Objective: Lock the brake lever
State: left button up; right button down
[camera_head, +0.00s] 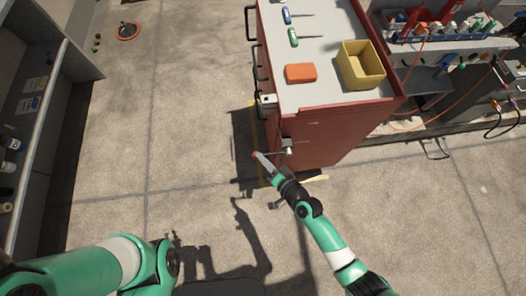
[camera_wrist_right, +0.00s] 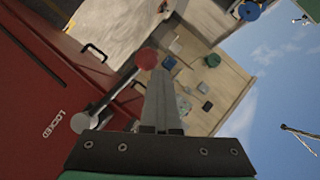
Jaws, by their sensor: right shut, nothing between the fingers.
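The brake lever (camera_wrist_right: 108,98) is a grey rod with a red ball knob (camera_wrist_right: 147,59), mounted on the side of the red tool cabinet (camera_wrist_right: 40,85). Its round pivot (camera_wrist_right: 82,122) is beside white lettering that reads LOCKED (camera_wrist_right: 53,124). In the wrist view the rod slants up and right from the pivot, away from the lettering. My right gripper (camera_wrist_right: 160,68) is shut and empty, its tips close beside the knob; I cannot tell whether they touch. The head view also shows this gripper (camera_head: 262,160) beside the cabinet's lower end. My left gripper is out of view.
The cabinet top holds a yellow bin (camera_head: 361,65), an orange block (camera_head: 300,72) and two screwdrivers. A cluttered workbench (camera_head: 445,50) stands at the right and a grey shelf unit (camera_head: 45,100) at the left. The concrete floor between shelf and cabinet is mostly clear.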

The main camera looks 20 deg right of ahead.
jog(key=shift+s+f, duration=0.15)
jog(key=shift+f, duration=0.15)
jog(key=s+d+r+p, duration=0.2)
jog(key=s+r+p, duration=0.5)
jog(key=s+r, duration=0.2)
jog(key=shift+s+d, duration=0.15)
jog(key=shift+d, duration=0.15)
jog(key=shift+r, duration=0.15)
